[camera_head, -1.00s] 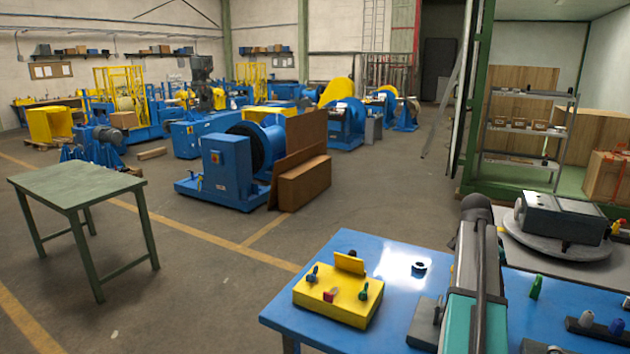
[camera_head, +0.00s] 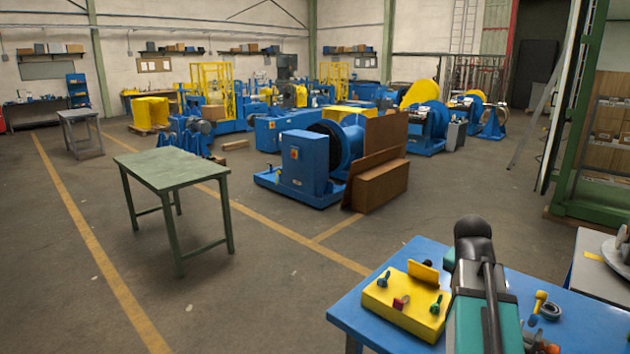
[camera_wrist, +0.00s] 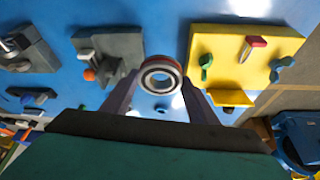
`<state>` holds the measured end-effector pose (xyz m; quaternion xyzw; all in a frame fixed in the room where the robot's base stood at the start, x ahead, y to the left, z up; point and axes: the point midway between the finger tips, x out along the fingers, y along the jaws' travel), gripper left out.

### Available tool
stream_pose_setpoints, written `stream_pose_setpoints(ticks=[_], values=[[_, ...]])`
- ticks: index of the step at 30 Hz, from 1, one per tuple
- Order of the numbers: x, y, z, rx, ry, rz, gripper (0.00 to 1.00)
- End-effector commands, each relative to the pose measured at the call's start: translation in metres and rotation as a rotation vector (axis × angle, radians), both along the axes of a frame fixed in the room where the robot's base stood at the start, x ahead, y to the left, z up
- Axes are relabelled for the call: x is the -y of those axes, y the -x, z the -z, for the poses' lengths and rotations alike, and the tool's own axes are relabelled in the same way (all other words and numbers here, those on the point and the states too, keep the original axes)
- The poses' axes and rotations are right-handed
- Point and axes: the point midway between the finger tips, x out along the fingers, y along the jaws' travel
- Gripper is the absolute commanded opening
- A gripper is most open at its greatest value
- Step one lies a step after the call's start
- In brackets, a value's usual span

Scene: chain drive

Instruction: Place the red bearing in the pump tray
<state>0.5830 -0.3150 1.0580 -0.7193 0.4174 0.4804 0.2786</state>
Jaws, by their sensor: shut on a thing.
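The red bearing (camera_wrist: 160,75), a metal ring with a dark inner race and a reddish rim, is between the fingers of my gripper (camera_wrist: 158,88) in the wrist view. The gripper is shut on it, above the blue table. A yellow tray (camera_wrist: 215,35) lies right of the bearing, with green, red and blue pieces on it; it also shows in the head view (camera_head: 395,318). Dark grey trays (camera_wrist: 125,45) lie left of the bearing. I cannot tell which tray is the pump tray. In the head view my arm hides the gripper and bearing.
The blue table (camera_head: 505,275) also carries a yellow peg (camera_head: 540,298) and a dark ring (camera_head: 549,310). A bare green table (camera_head: 172,168) stands to the left on open floor. A blue machine (camera_head: 305,165) and a brown box (camera_head: 381,186) stand farther back.

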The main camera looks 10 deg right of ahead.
Motion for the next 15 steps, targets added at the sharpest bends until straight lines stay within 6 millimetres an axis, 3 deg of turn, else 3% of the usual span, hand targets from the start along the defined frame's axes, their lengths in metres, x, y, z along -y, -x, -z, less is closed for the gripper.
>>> stream_pose_setpoints(ticks=[1, 15], values=[[-0.016, -0.005, -0.001, 0.002, 0.001, -0.046, 0.16], [-0.143, -0.055, -0.007, 0.001, 0.0, -0.47, 0.16]])
